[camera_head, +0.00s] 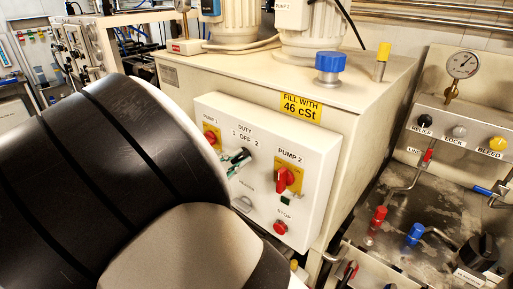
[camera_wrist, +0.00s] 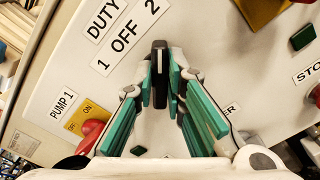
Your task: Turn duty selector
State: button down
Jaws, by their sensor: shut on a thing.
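The duty selector (camera_wrist: 159,56) is a black handle with a pale line on its end, seen in the wrist view below the label DUTY 1 OFF 2. My gripper (camera_wrist: 160,85) has its green-padded fingers closed on both sides of this handle. In the wrist view the handle points straight up the picture, more toward the 2 side of the slanted label. In the head view my gripper (camera_head: 238,159) reaches the white control panel (camera_head: 318,160) under the DUTY label. My own arm hides part of the panel's left, and the fingers hide most of the selector there.
The PUMP 1 red switch (camera_head: 211,137) is close to the left of my gripper, and the PUMP 2 red switch (camera_head: 284,180) is to the right. A red stop button (camera_head: 280,227) and a green button (camera_head: 285,202) are below. Pipes and valves stand farther right.

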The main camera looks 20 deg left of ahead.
jog(key=c, duration=1.6)
grip_release()
jog(key=shift+c, duration=0.2)
jog(key=shift+s, duration=0.1)
jog(key=v, duration=1.2)
jog(key=shift+d, duration=0.1)
